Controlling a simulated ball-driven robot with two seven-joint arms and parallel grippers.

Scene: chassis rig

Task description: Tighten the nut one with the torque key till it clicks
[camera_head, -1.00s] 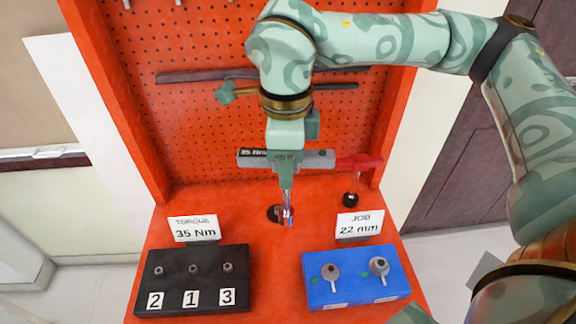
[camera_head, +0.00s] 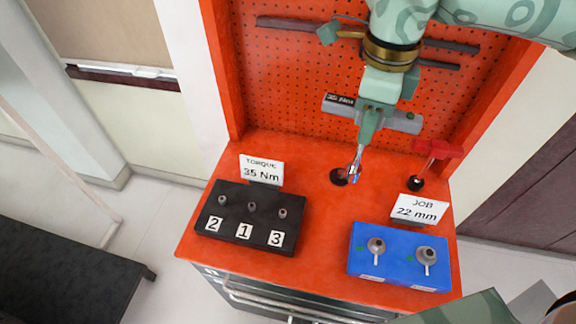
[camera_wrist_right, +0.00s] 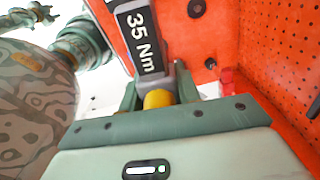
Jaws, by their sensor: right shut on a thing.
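The torque key (camera_head: 402,121) is a grey bar with a black "35 Nm" label. My right gripper (camera_head: 367,134) is shut on it and holds it above the orange bench, in front of the pegboard. A shiny metal end shows below the jaws, over a dark round spot. In the right wrist view the labelled part of the key (camera_wrist_right: 140,38) and a yellow part between the jaws (camera_wrist_right: 158,98) show close up. Nut one (camera_head: 252,206) is the middle nut on the black block (camera_head: 215,241), behind label 1, away to the left of the key.
A blue block (camera_head: 386,285) with two grey sockets stands at the front right. Signs read "TORQUE 35 Nm" (camera_head: 261,170) and "JOB 22 mm" (camera_head: 415,209). The bench between the blocks is clear.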

